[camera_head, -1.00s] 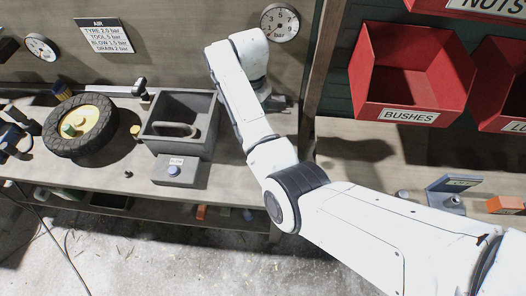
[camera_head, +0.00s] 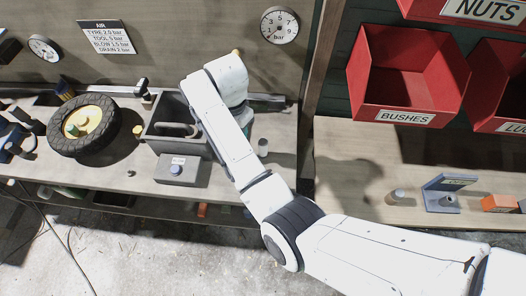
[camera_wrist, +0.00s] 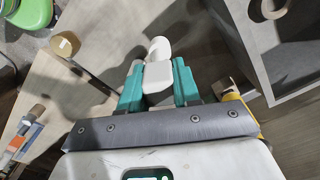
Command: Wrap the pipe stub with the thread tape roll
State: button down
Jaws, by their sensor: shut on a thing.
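My gripper (camera_wrist: 158,84) has teal fingers shut on a small white piece (camera_wrist: 158,62) with a rounded end, which I take to be the thread tape roll; its shape is partly hidden by the fingers. In the head view my wrist hides the fingertips and the held piece, and only a bit of teal shows. A short pipe stub (camera_head: 449,202) appears to stand at a blue-grey labelled stand (camera_head: 438,187) on the right bench, well apart from my gripper.
A grey open toolbox (camera_head: 165,140) with a handle and a grey button box (camera_head: 178,171) lie left of my wrist.

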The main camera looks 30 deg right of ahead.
dwell(0.5)
jog(key=shift+w+a+r, duration=0.1)
jog(key=shift+a+r, duration=0.05)
jog(key=shift+r, duration=0.85)
jog(key=shift+w+a+r, duration=0.1)
jog(key=shift+a+r, duration=0.05)
jog(key=shift+r, duration=0.9)
jog(key=shift+w+a+r, duration=0.1)
jog(key=shift+a+r, duration=0.05)
jog(key=shift+r, duration=0.85)
jog(key=shift+s, duration=0.1)
